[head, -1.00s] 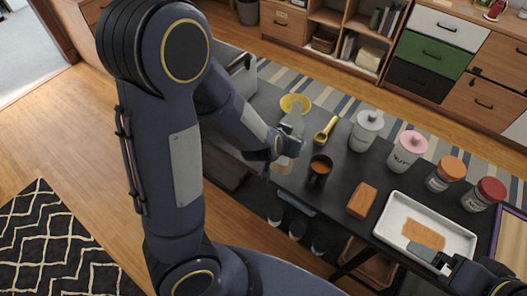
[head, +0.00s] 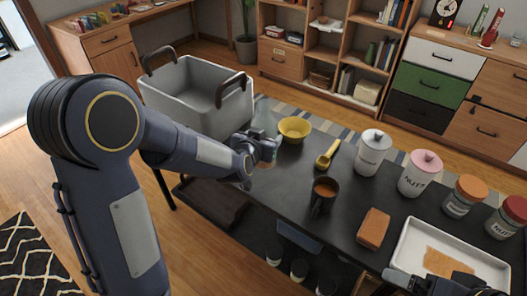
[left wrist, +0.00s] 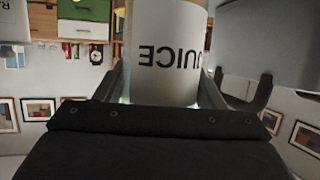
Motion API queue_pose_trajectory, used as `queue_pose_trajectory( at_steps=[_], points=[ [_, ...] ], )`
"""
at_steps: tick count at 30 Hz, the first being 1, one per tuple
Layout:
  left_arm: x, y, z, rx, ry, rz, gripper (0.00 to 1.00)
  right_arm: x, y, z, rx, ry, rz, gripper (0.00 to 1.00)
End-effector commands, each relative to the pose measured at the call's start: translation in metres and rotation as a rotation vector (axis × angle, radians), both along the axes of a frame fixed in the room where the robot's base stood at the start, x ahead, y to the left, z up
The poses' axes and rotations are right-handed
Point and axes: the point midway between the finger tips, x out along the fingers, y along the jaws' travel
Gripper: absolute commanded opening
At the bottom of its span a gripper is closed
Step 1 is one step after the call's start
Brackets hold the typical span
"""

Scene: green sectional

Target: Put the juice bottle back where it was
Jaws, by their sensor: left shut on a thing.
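The juice bottle (left wrist: 165,55) fills the upper middle of the left wrist view, its white label reading JUICE upside down. My left gripper (left wrist: 165,92) is shut on it, with one finger on each side. In the head view my left gripper (head: 266,148) is at the left part of the dark table (head: 270,205), left of and nearer than the yellow bowl.
A grey bin (head: 185,98) with brown handles stands left of my left gripper. The yellow bowl (head: 295,129), yellow scoop (head: 327,155), dark mug (head: 323,195), white canister (head: 372,153), pink-lidded jar (head: 420,175), brown block (head: 374,226) and white tray (head: 490,262) occupy the table rightward.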

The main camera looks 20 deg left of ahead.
Motion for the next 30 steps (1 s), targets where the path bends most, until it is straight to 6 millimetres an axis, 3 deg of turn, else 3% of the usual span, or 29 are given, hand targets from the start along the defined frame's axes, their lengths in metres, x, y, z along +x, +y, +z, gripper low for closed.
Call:
queue_pose_trajectory(
  at_steps=[11, 15, 29, 30],
  points=[
    [0.027, 0.008, -0.036, -0.001, -0.001, 0.001, 0.25, 0.000, 0.000, -0.006, 0.000, 0.000, 0.000, 0.98],
    [0.026, 0.007, -0.056, 0.000, 0.000, -0.001, 0.25, 0.000, 0.000, -0.009, 0.000, 0.000, 0.000, 0.98],
    [0.026, 0.007, -0.064, -0.002, -0.005, -0.001, 0.25, 0.000, 0.000, -0.014, 0.000, 0.000, 0.000, 0.98],
    [0.025, 0.007, -0.065, -0.002, -0.002, -0.001, 0.64, 0.000, 0.000, -0.014, 0.000, 0.000, 0.000, 0.98]
  ],
)
